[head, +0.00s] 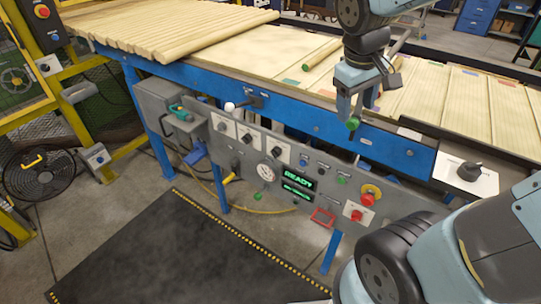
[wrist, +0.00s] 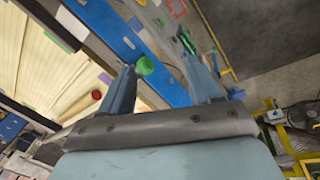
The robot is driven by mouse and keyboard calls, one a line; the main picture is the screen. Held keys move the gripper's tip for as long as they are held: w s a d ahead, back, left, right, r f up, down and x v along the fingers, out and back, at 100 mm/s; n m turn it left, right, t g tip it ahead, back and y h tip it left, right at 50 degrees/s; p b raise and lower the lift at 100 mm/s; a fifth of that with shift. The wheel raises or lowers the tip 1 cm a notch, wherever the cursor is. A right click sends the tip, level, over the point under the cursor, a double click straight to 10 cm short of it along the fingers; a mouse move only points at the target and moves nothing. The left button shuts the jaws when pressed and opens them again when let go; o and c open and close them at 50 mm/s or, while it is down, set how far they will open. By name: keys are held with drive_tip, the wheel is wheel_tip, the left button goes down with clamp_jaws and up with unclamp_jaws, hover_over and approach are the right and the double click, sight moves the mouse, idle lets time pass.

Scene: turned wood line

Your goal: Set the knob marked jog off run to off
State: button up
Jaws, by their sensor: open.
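Several dark knobs on pale plates sit on the grey control panel (head: 325,187) in the head view: a left knob (head: 222,127), a middle knob (head: 246,138) and a right knob (head: 275,150). A larger black knob (head: 470,171) sits on a separate white plate at the right. The markings are too small to read, so I cannot tell which one is marked jog off run. My gripper (head: 356,113) is open, pointing down in front of the blue rail, above and right of the panel's row of knobs. Its spread fingers (wrist: 161,66) show in the wrist view, with no knob between them.
A green round piece (head: 353,122) shows at a fingertip; I cannot tell whether they touch. The panel also bears a gauge (head: 273,175), a green READY display (head: 298,178) and a red button on yellow (head: 369,195). Boards lie above the blue rail (head: 300,122). A dark mat (head: 170,250) lies clear below.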

drive_tip(key=w+a+f+n+g+h, duration=0.1)
drive_tip(key=w+a+f+n+h, duration=0.35)
drive_tip(key=f, duration=0.45)
drive_tip(key=n+t+h, duration=0.5)
drive_tip(key=n+t, duration=0.9)
drive_tip(key=n, duration=0.7)
approach(273, 155)
drive_tip(key=shift+m, duration=0.25)
drive_tip(key=x, duration=0.9)
drive_tip(key=shift+w+d, duration=0.1)
drive_tip(key=shift+w, duration=0.15)
